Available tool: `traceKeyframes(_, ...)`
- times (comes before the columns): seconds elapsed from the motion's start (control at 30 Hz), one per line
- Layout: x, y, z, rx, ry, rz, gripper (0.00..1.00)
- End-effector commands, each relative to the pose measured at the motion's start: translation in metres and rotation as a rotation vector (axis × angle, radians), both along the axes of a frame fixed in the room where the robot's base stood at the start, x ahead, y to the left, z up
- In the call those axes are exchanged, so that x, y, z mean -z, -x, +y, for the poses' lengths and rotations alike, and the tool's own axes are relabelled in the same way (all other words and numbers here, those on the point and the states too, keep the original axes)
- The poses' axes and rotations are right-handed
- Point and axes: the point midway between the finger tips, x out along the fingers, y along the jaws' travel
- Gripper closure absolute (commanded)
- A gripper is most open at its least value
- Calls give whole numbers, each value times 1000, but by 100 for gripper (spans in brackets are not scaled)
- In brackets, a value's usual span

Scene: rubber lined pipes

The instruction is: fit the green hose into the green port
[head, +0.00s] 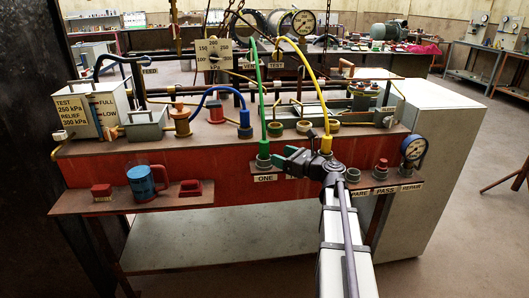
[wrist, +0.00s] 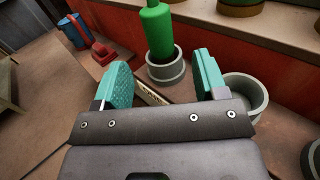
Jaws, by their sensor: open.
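The green hose (head: 259,95) hangs in an arc from above. Its green plug end (head: 264,148) stands upright in a grey cup (head: 263,162) by the "ONE" label on the front ledge. In the wrist view the green plug (wrist: 158,30) stands in the grey cup (wrist: 168,70), just beyond my fingertips. My gripper (head: 288,158) is open and empty, right of the plug in the head view. Its teal fingers (wrist: 165,88) are spread apart in the wrist view. A green-rimmed port (head: 275,129) sits on the bench top behind the ledge, with nothing visible in it.
A yellow hose (head: 314,85) ends in a yellow plug (head: 326,145) close behind my gripper. A blue hose (head: 208,93) ends at a blue fitting (head: 245,130). An empty grey cup (wrist: 245,95) is beside my right finger. A blue mug (head: 142,182) stands on the left ledge.

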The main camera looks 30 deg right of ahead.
Motion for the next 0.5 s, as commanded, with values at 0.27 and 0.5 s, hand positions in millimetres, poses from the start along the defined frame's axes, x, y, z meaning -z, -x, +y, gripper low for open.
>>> traceKeyframes(0.27, 1, -25, 13, -2, 2, 0, 34)
traceKeyframes(0.5, 2, -61, 30, -4, 2, 0, 34)
